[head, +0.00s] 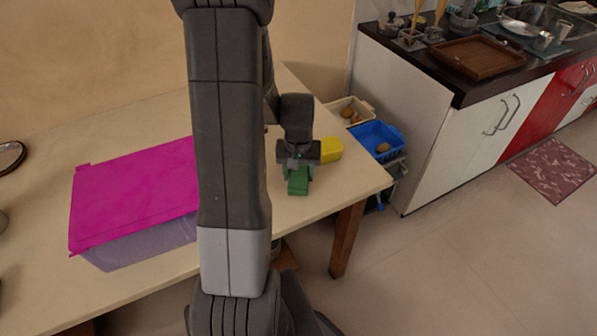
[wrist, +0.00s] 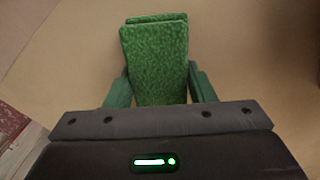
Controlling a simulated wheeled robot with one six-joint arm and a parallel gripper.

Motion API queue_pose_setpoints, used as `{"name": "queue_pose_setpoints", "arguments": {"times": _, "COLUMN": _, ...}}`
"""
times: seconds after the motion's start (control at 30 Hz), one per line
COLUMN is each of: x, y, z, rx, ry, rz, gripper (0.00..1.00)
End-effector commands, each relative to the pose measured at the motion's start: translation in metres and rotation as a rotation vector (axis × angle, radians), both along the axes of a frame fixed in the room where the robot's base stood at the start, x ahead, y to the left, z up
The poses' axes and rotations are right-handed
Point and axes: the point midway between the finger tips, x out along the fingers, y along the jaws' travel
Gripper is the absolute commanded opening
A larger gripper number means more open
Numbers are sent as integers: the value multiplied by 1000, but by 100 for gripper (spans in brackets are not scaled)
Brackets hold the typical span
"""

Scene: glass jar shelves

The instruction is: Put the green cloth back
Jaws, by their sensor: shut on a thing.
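The green cloth (head: 298,187) is a folded, flat-looking block at the right part of the table. It also shows in the wrist view (wrist: 155,60), textured green, with two layers visible at its far end. My gripper (head: 298,170) points down over the table and is shut on the cloth. In the wrist view my gripper (wrist: 160,88) has a finger on each side of the cloth. The near end of the cloth is hidden behind my gripper's body. I cannot tell whether the cloth touches the table or is just above it.
A yellow item (head: 331,150) lies right beside my gripper. A box with a magenta lid (head: 130,195) takes up the table's left part. Beyond the table's right edge are a blue crate (head: 392,152) and a cream crate (head: 366,106). A kitchen counter (head: 440,77) stands further right.

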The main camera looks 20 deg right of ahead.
Motion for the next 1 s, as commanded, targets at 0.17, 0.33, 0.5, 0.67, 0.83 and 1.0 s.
{"name": "queue_pose_setpoints", "arguments": {"times": 0.17, "x": 0, "y": 0, "z": -3, "rx": 0, "ry": 0, "rz": 0, "gripper": 31}}
{"name": "queue_pose_setpoints", "arguments": {"times": 0.33, "x": 0, "y": 0, "z": -6, "rx": 0, "ry": 0, "rz": 0, "gripper": 31}}
{"name": "queue_pose_setpoints", "arguments": {"times": 0.5, "x": 0, "y": 0, "z": -8, "rx": 0, "ry": 0, "rz": 0, "gripper": 31}}
{"name": "queue_pose_setpoints", "arguments": {"times": 0.67, "x": 0, "y": 0, "z": -10, "rx": 0, "ry": 0, "rz": 0, "gripper": 31}}
{"name": "queue_pose_setpoints", "arguments": {"times": 0.83, "x": 0, "y": 0, "z": -10, "rx": 0, "ry": 0, "rz": 0, "gripper": 31}}
{"name": "queue_pose_setpoints", "arguments": {"times": 1.0, "x": 0, "y": 0, "z": -10, "rx": 0, "ry": 0, "rz": 0, "gripper": 73}}
